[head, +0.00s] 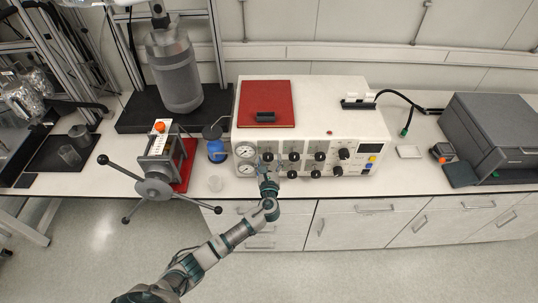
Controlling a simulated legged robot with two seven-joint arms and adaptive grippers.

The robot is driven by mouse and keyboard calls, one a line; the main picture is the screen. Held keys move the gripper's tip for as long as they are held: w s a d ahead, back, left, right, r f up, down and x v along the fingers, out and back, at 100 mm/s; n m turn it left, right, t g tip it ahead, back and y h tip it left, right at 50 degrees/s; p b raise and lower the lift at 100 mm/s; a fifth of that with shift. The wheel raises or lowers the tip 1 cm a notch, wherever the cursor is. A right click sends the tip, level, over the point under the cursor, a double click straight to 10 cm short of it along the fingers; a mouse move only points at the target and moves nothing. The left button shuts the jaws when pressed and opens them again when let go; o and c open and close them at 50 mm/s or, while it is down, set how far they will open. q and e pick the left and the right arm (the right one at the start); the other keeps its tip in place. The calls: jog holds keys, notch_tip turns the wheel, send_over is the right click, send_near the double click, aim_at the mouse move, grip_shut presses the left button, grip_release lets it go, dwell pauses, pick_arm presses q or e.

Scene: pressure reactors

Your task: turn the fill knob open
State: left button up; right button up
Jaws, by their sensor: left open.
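A white control unit (304,122) stands on the bench, with several black knobs on its front panel in two rows. Labels are too small to read, so I cannot tell which knob is the fill knob. My left gripper (267,164) is open at the panel's left part, right of the two gauges. A black knob (268,157) shows at its fingertips; I cannot tell whether they touch it. Other knobs to the right are an upper one (294,156) and a lower one (291,174). The gripper may hide a lower-left knob. My right gripper is not in view.
Two round gauges (245,151) sit left of the gripper. A grey box-shaped device (495,130) stands at right. The floor in front is clear.

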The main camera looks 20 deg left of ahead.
pick_arm(q)
jog(key=shift+x, duration=1)
jog(key=shift+w+a, duration=0.2)
jog(key=shift+w, duration=0.1)
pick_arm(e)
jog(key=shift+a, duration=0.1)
pick_arm(q)
jog(key=shift+c, duration=1.4)
jog(key=shift+s, duration=0.1)
jog(key=c, duration=0.9)
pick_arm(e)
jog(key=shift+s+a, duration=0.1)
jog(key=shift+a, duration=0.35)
